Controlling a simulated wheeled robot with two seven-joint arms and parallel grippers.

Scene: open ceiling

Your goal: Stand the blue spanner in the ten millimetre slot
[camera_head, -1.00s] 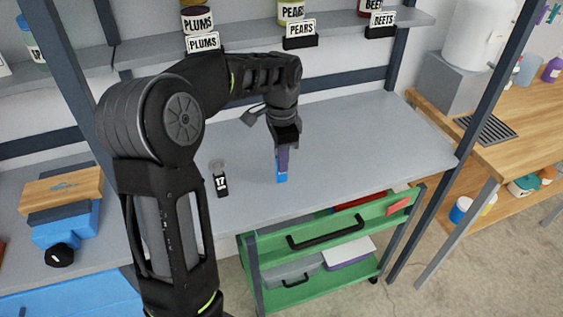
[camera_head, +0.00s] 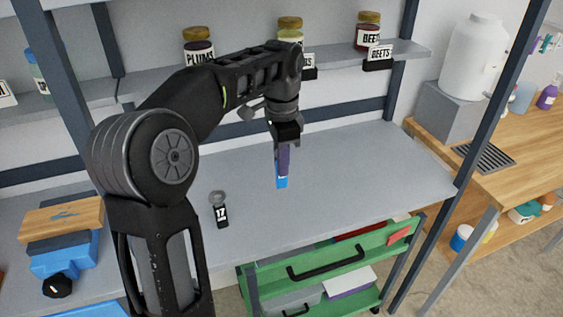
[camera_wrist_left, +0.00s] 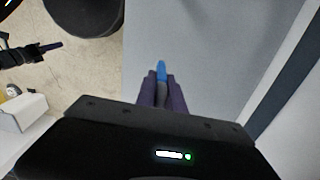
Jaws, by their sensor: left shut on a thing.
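In the head view my left gripper (camera_head: 283,160) points down above the grey workbench. It is shut on the blue spanner (camera_head: 282,182), whose blue lower end shows below the fingers. In the left wrist view the spanner's blue end (camera_wrist_left: 162,68) sticks out between the two purple-grey fingers (camera_wrist_left: 162,92). The fingers hide the rest of the spanner. A spanner marked 17 (camera_head: 221,214) stands upright on the bench to the left of my gripper. I cannot make out a ten millimetre slot. My right gripper is not identifiable in the head view.
The grey bench top (camera_head: 365,180) is clear to the right. A blue vise with a wooden block (camera_head: 62,216) is at the left. Jars stand on the shelf behind, including beets (camera_head: 368,32). A green drawer cart (camera_head: 330,262) stands below the bench front.

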